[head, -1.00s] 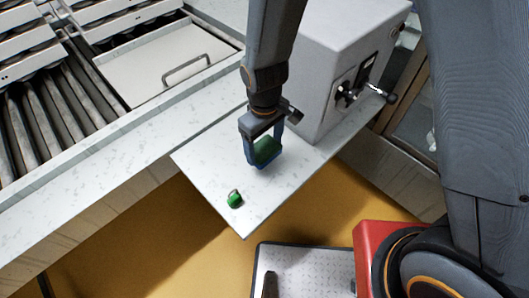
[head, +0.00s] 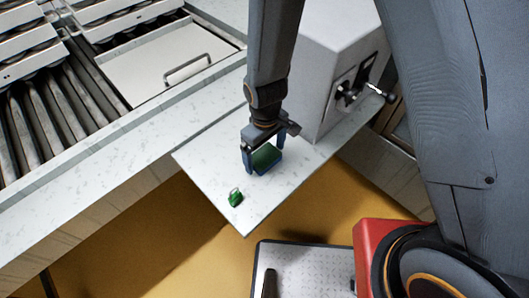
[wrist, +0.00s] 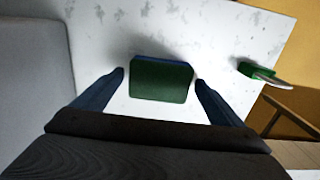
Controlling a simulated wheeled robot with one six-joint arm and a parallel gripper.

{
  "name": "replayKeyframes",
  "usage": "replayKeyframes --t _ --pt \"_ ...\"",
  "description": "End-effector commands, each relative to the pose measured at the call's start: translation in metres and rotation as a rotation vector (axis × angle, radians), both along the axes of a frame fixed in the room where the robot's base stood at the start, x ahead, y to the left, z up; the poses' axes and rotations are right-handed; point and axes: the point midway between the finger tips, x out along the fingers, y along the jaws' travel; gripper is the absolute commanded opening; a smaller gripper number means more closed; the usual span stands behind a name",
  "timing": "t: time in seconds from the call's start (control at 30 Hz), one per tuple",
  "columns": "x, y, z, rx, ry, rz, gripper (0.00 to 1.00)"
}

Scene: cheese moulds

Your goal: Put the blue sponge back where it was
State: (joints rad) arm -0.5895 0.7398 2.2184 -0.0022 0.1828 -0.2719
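The blue sponge (head: 266,159) has a dark green face on top and blue along its side. It rests on the white speckled worktop (head: 215,185). My gripper (head: 262,160) points down over it. In the wrist view the sponge (wrist: 161,82) lies between the two fingertips of my gripper (wrist: 160,78), with a small gap on each side. The fingers are spread and do not appear to press on it.
A small green padlock (head: 235,198) lies near the worktop's front corner. A grey-white machine box (head: 325,70) with a lever stands close behind my gripper. A roller conveyor (head: 50,125) and a handled lid (head: 160,65) are at the left.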

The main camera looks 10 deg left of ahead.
Motion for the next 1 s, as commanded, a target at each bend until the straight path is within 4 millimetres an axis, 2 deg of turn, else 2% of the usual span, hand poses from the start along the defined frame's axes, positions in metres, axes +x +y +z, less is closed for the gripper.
replayKeyframes --t 0.23,0.37,1.0 --pt "0.000 0.000 0.003 0.001 -0.001 0.000 0.92" --pt "0.001 0.001 0.013 0.001 -0.002 0.000 0.92" --pt "0.001 0.001 0.106 0.001 -0.002 0.000 0.92"
